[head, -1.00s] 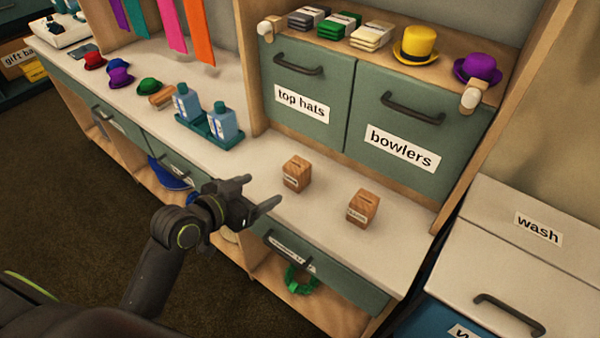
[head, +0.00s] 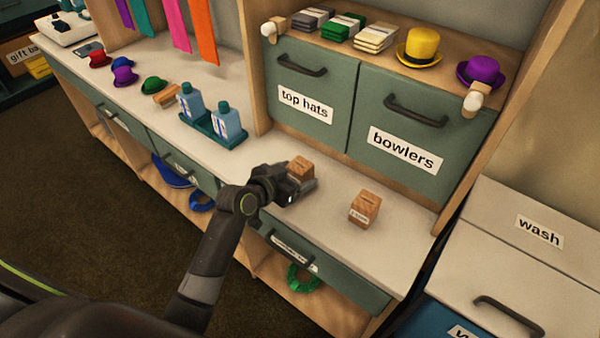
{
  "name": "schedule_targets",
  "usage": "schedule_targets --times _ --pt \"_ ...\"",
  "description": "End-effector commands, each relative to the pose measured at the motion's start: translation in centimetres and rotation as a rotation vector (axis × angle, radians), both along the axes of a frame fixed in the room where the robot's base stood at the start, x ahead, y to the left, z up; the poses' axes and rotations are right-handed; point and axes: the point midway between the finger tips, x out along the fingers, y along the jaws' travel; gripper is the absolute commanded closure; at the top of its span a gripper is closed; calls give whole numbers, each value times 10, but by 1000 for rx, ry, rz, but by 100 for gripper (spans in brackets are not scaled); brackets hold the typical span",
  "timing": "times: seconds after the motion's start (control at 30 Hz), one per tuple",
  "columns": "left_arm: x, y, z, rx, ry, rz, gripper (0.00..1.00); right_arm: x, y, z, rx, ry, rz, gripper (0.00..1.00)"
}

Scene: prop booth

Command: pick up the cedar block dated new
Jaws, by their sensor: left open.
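Two small wooden blocks with slotted tops and white labels stand on the white counter. The left cedar block (head: 299,166) is partly hidden behind my left gripper (head: 297,185); its label is covered. The right cedar block (head: 365,208) stands clear and apart, its label too small to read, so I cannot tell which one is dated new. My left gripper is open at the left block, with its fingers close around or beside it; contact is not clear. My right gripper is not in view.
A teal tray (head: 203,124) with two blue bottles stands left on the counter. Behind the blocks are cabinet doors labelled top hats (head: 306,104) and bowlers (head: 404,148). Small coloured hats lie farther left. The counter around the right block is free.

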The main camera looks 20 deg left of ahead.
Motion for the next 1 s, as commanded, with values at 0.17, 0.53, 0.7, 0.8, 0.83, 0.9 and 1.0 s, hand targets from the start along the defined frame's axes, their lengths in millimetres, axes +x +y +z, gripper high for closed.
schedule_targets --times 0.17,0.53,0.7,0.8,0.83,0.9,1.0 --pt "16 -6 -6 0 0 1 27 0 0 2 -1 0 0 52" --pt "19 -7 -8 1 0 2 34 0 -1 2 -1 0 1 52" --pt "19 -7 -8 1 0 2 56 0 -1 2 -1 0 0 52" --pt "18 -7 -8 1 0 2 69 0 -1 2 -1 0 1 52" --pt "18 -7 -8 1 0 2 73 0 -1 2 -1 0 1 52" --pt "18 -7 -8 0 -1 2 76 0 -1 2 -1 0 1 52" --pt "19 -7 -8 0 -1 2 77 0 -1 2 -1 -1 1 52"
